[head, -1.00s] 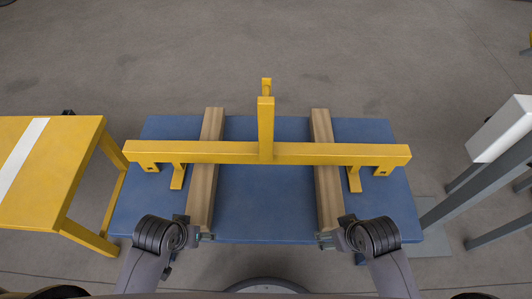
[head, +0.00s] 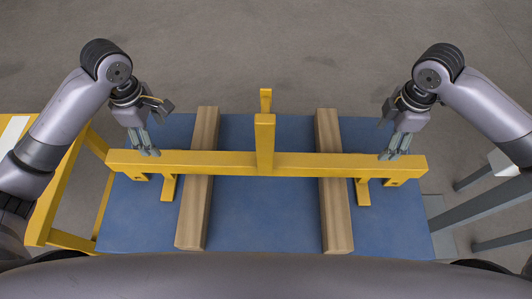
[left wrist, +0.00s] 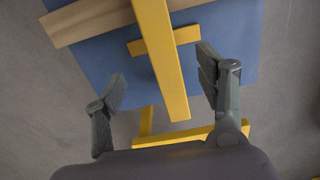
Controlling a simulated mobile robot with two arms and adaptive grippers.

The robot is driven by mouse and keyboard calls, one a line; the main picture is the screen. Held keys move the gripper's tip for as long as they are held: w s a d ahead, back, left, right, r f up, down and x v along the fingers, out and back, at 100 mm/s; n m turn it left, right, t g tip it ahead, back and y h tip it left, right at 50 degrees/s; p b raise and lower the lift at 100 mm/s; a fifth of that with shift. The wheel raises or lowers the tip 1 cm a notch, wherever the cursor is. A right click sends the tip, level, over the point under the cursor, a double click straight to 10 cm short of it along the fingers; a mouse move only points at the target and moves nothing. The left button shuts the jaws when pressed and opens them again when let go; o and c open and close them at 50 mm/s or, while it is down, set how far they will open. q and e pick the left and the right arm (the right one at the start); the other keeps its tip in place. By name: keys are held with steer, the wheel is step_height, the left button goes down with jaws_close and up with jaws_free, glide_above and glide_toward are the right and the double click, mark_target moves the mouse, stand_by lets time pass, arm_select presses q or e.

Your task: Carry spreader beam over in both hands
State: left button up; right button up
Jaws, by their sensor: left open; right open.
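The yellow spreader beam (head: 220,163) lies across two wooden bearers on a blue table, with an upright post at its middle and small feet and lugs near its ends. My left gripper (head: 147,151) is above the beam's left end, fingers pointing down. In the left wrist view, its open fingers (left wrist: 160,90) stand apart on either side of the beam (left wrist: 160,60), with a gap to it. My right gripper (head: 394,155) is open above the beam's right end. Whether its fingers touch the beam is hard to tell. Neither gripper holds anything.
The wooden bearers (head: 198,200) and (head: 335,200) rest on the blue table (head: 265,215). A yellow stand (head: 70,200) with a white stripe is at the left. A grey frame (head: 485,185) is at the right. Open floor lies beyond the table.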

mark_target(365, 168)
arm_select(q)
steer(key=shift+a+r, duration=0.15)
steer(key=shift+r, duration=0.05)
arm_select(e)
steer(key=shift+d+r, duration=0.2)
arm_select(q)
steer(key=shift+f, duration=0.1)
arm_select(e)
steer(key=shift+f, duration=0.1)
arm_select(q)
step_height(365, 168, down, 17)
steer(key=shift+f, duration=0.15)
arm_select(e)
step_height(365, 168, down, 17)
steer(key=shift+f, duration=0.15)
arm_select(q)
steer(key=shift+c, duration=0.4)
arm_select(e)
steer(key=shift+c, duration=0.4)
arm_select(q)
jaws_close()
arm_select(e)
jaws_close()
arm_select(q)
steer(key=shift+w, duration=0.1)
